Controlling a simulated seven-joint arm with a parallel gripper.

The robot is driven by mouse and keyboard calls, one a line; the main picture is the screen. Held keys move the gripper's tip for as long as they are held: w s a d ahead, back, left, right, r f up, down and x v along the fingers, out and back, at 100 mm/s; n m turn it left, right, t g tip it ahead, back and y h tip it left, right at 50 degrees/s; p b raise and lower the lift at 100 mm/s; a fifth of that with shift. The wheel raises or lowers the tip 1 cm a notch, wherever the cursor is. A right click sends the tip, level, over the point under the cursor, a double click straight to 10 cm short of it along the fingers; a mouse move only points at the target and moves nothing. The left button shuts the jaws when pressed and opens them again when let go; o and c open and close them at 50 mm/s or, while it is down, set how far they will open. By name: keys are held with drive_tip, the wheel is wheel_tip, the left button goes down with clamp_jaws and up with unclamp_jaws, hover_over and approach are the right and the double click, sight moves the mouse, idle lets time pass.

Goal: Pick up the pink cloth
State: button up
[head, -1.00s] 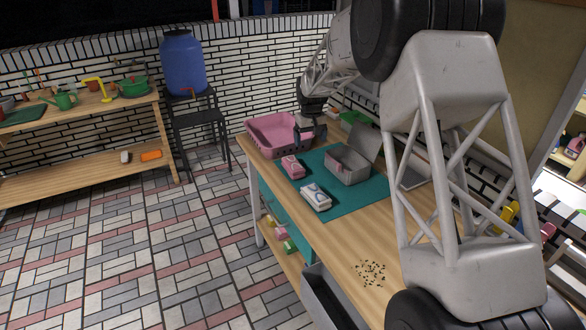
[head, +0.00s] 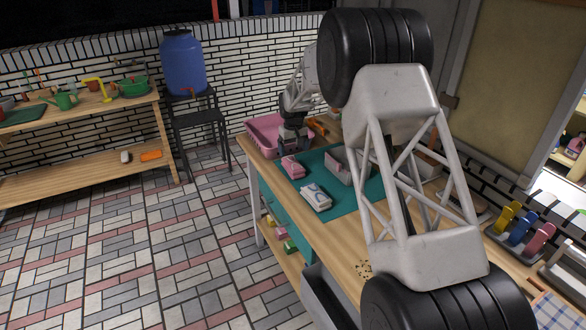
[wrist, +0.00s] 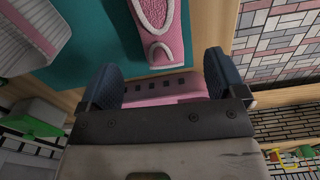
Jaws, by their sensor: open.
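The pink cloth (head: 292,167), a small folded bundle with a white pattern, lies at the left edge of the teal mat (head: 323,213). In the wrist view the pink cloth (wrist: 160,30) is at the top centre, beyond my fingertips. My gripper (head: 294,148) is just behind the cloth in the head view, beside the pink basket. In the wrist view my gripper (wrist: 161,72) has its two fingers wide apart with nothing held. The slotted pink basket wall (wrist: 165,88) shows between and below the fingers. My gripper's exact height above the cloth cannot be told.
The pink basket (head: 262,138) stands at the table's far end. A white cloth with a blue pattern (head: 315,198) lies nearer on the mat. A grey box (head: 338,163) is partly hidden by my arm. The table's left edge runs close to the pink cloth.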

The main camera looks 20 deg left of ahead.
sight(293, 163)
drive_tip(key=shift+f, duration=1.1)
drive_tip(key=shift+f, duration=0.1)
drive_tip(key=shift+f, duration=2.5)
drive_tip(key=shift+c, duration=0.4)
drive_tip(key=c, duration=1)
